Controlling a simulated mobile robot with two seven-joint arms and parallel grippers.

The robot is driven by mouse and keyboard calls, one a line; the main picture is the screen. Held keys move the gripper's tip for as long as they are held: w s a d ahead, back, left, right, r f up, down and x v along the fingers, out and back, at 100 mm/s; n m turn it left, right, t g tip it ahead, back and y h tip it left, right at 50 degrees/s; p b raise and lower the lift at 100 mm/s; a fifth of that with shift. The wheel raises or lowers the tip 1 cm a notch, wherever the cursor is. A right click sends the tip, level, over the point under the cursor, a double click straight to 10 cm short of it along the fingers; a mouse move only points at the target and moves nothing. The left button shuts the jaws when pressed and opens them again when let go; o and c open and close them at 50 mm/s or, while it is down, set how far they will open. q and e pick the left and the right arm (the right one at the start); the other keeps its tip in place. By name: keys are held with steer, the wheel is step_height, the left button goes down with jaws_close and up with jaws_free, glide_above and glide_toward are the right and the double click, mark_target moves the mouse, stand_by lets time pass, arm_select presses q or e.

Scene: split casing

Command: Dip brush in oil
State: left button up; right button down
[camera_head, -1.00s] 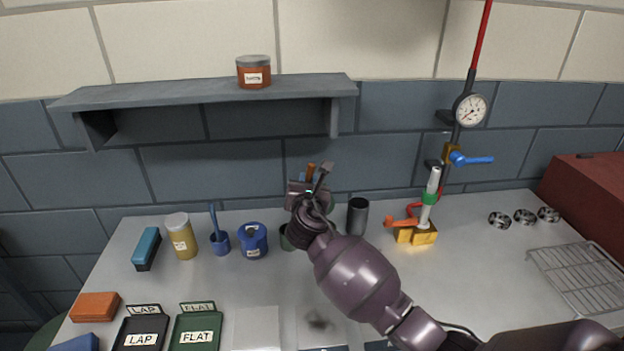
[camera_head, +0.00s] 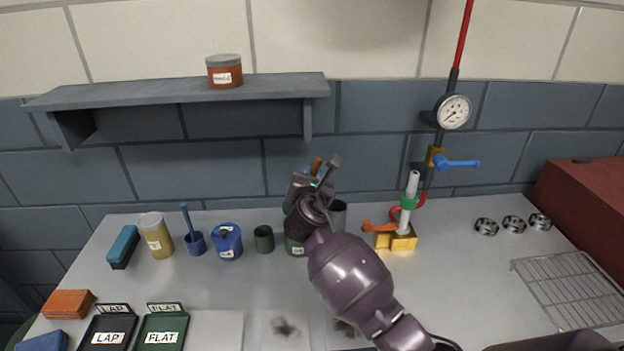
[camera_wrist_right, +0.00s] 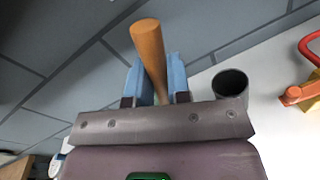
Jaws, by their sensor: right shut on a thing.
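My right gripper (camera_head: 308,185) is shut on the brush, whose orange-brown wooden handle (camera_head: 317,165) sticks up above the fingers. In the right wrist view the handle (camera_wrist_right: 149,45) stands between the two blue fingertips (camera_wrist_right: 156,82). The bristle end is hidden behind the gripper and wrist. A green labelled can (camera_head: 296,249) stands directly below the gripper, its top hidden by my arm. I cannot tell whether the brush is in it or above it, or whether it holds the oil. My left gripper is not in view.
A small green cup (camera_head: 264,239) and a blue can (camera_head: 227,242) stand left of the gripper. A dark cup (camera_head: 339,216) stands close on its right, near a yellow-based fixture (camera_head: 397,240). Labelled trays (camera_head: 162,335) lie at the front left. A shelf (camera_head: 180,92) hangs behind.

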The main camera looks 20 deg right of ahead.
steer(key=shift+a+f+b, duration=0.2)
steer(key=shift+f+b, duration=0.1)
steer(key=shift+b, duration=0.05)
arm_select(q)
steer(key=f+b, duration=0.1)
steer(key=b, duration=0.1)
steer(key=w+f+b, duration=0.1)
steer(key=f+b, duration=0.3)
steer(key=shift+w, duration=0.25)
arm_select(e)
step_height(320, 180, down, 5)
steer(key=shift+d+f, duration=0.1)
steer(key=shift+f, duration=0.1)
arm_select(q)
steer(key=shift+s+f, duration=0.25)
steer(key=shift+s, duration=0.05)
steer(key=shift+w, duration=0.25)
arm_select(e)
steer(key=shift+f, duration=0.4)
arm_select(q)
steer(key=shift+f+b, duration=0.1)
steer(key=shift+b, duration=0.25)
arm_select(e)
steer(key=shift+f, duration=0.15)
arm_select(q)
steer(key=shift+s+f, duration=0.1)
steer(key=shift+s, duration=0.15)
